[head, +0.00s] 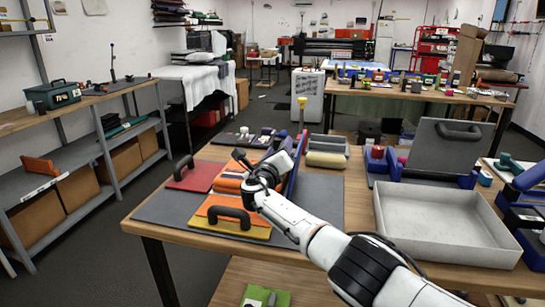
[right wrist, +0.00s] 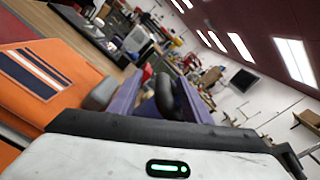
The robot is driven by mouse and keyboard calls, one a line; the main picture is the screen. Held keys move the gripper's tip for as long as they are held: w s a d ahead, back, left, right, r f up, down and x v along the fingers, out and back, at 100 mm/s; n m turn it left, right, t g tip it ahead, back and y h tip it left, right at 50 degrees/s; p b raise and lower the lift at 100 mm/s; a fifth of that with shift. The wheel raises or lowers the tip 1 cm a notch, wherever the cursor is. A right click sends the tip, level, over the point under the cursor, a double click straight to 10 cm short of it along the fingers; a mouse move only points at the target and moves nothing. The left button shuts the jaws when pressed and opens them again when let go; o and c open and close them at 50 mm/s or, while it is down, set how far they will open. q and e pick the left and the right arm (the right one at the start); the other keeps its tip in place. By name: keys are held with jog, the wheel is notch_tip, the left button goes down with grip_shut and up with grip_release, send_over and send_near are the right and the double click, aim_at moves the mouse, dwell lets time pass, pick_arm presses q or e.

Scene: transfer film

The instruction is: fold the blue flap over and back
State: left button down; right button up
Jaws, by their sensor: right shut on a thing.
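The blue flap (head: 294,176) stands raised, nearly edge-on, on the dark mat (head: 322,197) in the head view. Blue-violet panel parts (right wrist: 128,98) and a black curved handle (right wrist: 166,96) show in the right wrist view. My right gripper (head: 287,151) is at the near left side of the flap, shut on its handle; the fingertips are mostly hidden. An orange flap with a black handle (head: 230,216) lies in front, and a red flap (head: 195,178) lies behind left. My left gripper is out of view.
A grey open tray (head: 440,225) stands at the right of the table. Rolls (head: 326,152) lie behind the mat. A blue stand with a grey panel (head: 440,150) is at back right. The mat's front left corner is bare.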

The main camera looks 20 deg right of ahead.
jog(key=shift+s+a+f+p, duration=0.2)
jog(key=shift+s+a+p, duration=0.05)
jog(key=shift+s+p, duration=0.2)
jog(key=shift+s+a+f+p, duration=0.2)
jog(key=shift+s+a+p, duration=0.05)
jog(key=shift+s+p, duration=0.15)
jog(key=v, duration=0.7)
jog(key=shift+s+a+r, duration=0.25)
jog(key=shift+r, duration=0.1)
